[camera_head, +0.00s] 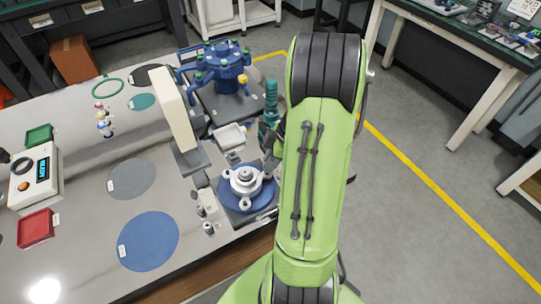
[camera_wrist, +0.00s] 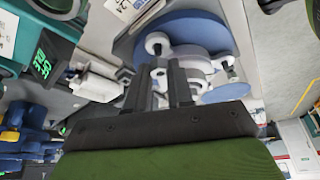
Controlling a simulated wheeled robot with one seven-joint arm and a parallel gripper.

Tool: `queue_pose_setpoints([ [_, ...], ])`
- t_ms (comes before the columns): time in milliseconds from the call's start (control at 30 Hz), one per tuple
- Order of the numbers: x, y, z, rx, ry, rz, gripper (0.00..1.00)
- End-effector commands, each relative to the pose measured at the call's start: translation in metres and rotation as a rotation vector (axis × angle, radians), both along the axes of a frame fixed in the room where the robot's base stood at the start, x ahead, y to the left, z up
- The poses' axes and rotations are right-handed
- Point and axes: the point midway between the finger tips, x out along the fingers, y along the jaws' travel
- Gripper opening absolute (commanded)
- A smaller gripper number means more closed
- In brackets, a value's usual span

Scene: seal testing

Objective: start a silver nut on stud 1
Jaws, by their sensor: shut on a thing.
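The round fixture (camera_head: 246,182) in the head view has a blue disc, a silver hub and pale lobes around it. It also shows, with its blue disc, in the wrist view (camera_wrist: 205,30). My gripper (camera_wrist: 160,70) is shut on a small pale, silver-looking piece between its dark fingertips, in front of the fixture in the wrist view. The piece is mostly hidden, and I cannot tell whether it touches a stud. In the head view my green arm hides the gripper. No stud number is readable. Small silver pieces (camera_head: 208,228) stand left of the fixture.
A blue multi-armed device (camera_head: 225,68) stands behind the fixture. A tall cream block (camera_head: 176,108) rises to its left. Flat grey (camera_head: 132,180) and blue (camera_head: 148,242) discs, a red tray (camera_head: 38,228) and a display box (camera_head: 33,182) are farther left.

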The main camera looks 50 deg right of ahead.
Motion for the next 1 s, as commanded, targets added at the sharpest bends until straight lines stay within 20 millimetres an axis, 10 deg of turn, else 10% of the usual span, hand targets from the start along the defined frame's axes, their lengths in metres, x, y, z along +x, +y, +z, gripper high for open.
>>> queue_pose_setpoints([
  [533, 0.01, -0.003, -0.015, -0.002, 0.002, 0.948, 0.0],
  [1000, 0.01, -0.003, -0.01, 0.001, 0.001, 1.053, 0.0],
])
